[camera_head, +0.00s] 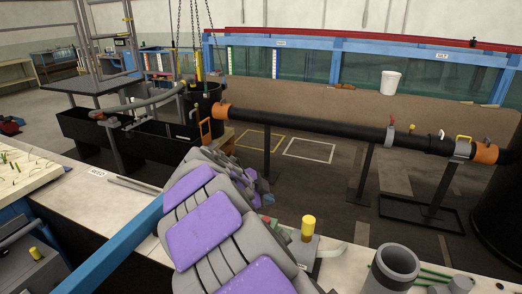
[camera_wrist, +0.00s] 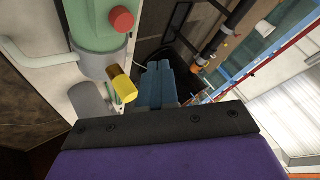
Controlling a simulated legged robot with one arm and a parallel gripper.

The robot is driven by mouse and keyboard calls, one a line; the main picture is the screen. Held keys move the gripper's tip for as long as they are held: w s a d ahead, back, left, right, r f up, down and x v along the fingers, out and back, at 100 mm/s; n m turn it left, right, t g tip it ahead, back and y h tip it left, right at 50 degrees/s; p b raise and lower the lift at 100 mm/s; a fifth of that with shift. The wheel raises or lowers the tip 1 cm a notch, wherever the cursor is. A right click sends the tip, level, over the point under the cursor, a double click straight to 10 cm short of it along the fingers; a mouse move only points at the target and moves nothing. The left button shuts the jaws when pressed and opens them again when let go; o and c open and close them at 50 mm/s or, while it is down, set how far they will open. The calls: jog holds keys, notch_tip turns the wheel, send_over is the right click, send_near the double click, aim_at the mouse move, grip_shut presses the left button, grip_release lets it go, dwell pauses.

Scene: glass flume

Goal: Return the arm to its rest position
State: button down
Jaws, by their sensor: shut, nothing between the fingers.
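My arm (camera_head: 205,215), grey with purple pads, reaches from the bottom of the head view out over the white bench. My gripper (camera_wrist: 160,80) shows in the wrist view as blue-grey fingers pressed together, with nothing between them. In the head view its far end is partly hidden behind the arm links. In the wrist view the fingers appear beside a yellow-capped fitting (camera_wrist: 122,86); I cannot tell the exact gap. No rest cradle or marker can be made out.
The white bench (camera_head: 125,205) carries a yellow-topped fitting (camera_head: 308,228) and a grey open cylinder (camera_head: 392,268) right of the arm. A blue bar (camera_head: 115,250) crosses at left. Beyond, a black pipe (camera_head: 310,122) stands on supports. Open floor (camera_head: 300,180) lies below it.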

jog(key=s+d+n+g+y, duration=0.1)
jog(key=s+d+n+g, duration=0.45)
jog(key=s+d, duration=1.1)
jog(key=s+a+f+n+g+y, duration=0.1)
jog(key=s+n, duration=0.5)
jog(key=s, duration=0.6)
jog(key=s+a+f+n+g+y, duration=0.1)
jog(key=s+a+f+n+y, duration=0.2)
jog(key=s, duration=1)
notch_tip(320, 180, down, 2)
jog(key=n+y, duration=0.1)
jog(key=n, duration=0.2)
jog(key=shift+s+a+f+n+y, duration=0.15)
jog(key=shift+f+n+y, duration=0.1)
jog(key=shift+n+y, duration=0.1)
jog(key=shift+g, duration=0.25)
